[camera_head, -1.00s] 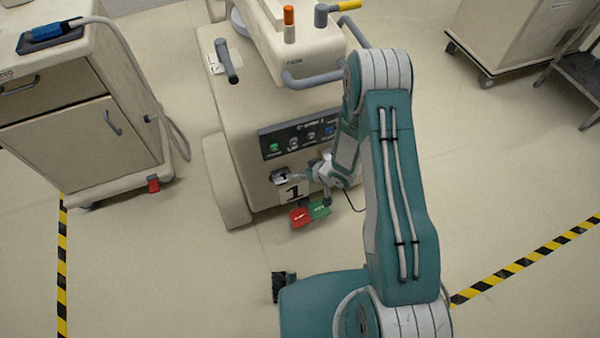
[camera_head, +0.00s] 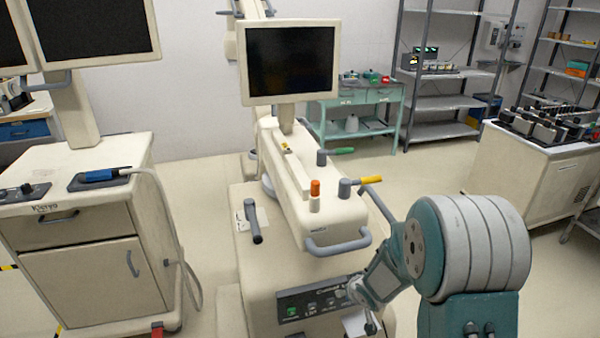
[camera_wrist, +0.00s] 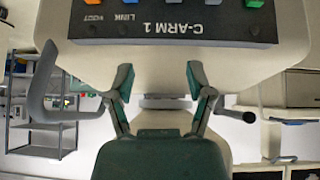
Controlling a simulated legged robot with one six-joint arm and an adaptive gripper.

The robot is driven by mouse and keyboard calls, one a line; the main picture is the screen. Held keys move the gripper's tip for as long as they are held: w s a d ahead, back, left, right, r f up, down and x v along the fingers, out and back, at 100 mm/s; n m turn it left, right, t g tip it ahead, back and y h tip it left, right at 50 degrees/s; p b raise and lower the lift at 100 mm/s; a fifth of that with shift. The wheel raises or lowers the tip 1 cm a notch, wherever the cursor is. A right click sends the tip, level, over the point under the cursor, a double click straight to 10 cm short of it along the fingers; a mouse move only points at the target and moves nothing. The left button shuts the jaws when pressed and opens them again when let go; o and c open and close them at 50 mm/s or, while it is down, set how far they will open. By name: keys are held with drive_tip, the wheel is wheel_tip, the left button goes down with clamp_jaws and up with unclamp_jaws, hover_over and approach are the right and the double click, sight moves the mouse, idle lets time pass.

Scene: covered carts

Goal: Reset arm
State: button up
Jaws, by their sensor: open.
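My arm (camera_head: 475,240) reaches from the lower right of the head view toward the front of a cream C-arm cart (camera_head: 285,190). My gripper shows in the wrist view (camera_wrist: 161,80) with its two teal fingers spread apart and nothing between them. In the head view its end is small and partly hidden near the control panel (camera_head: 310,303) on the cart's front. In the wrist view, which is upside down, the panel (camera_wrist: 175,22) with the words C-ARM 1 lies beyond the fingertips. I cannot tell the exact gap to the cart.
A grey front handle (camera_head: 338,245) and side levers (camera_head: 254,222) stick out from the cart. Another cart (camera_head: 90,240) stands to the left. A teal trolley (camera_head: 355,112), shelves (camera_head: 440,105) and a cabinet (camera_head: 530,165) stand behind. Floor between carts is open.

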drive_tip(key=s+d+r+m+h, duration=0.1)
drive_tip(key=s+d+r+h, duration=0.1)
drive_tip(key=s+r, duration=0.5)
drive_tip(key=s+d+r+m+h, duration=0.1)
drive_tip(key=s+d+r+m, duration=0.15)
drive_tip(key=r, duration=0.85)
drive_tip(key=s+a+r+g, duration=0.1)
drive_tip(key=s+r, duration=0.3)
drive_tip(key=s, duration=0.5)
drive_tip(key=s+a+r+y, duration=0.1)
drive_tip(key=s+r, duration=0.2)
drive_tip(key=s, duration=0.7)
drive_tip(key=shift+a+r+g, duration=0.15)
drive_tip(key=shift+r+g, duration=0.2)
drive_tip(key=shift+g, duration=0.05)
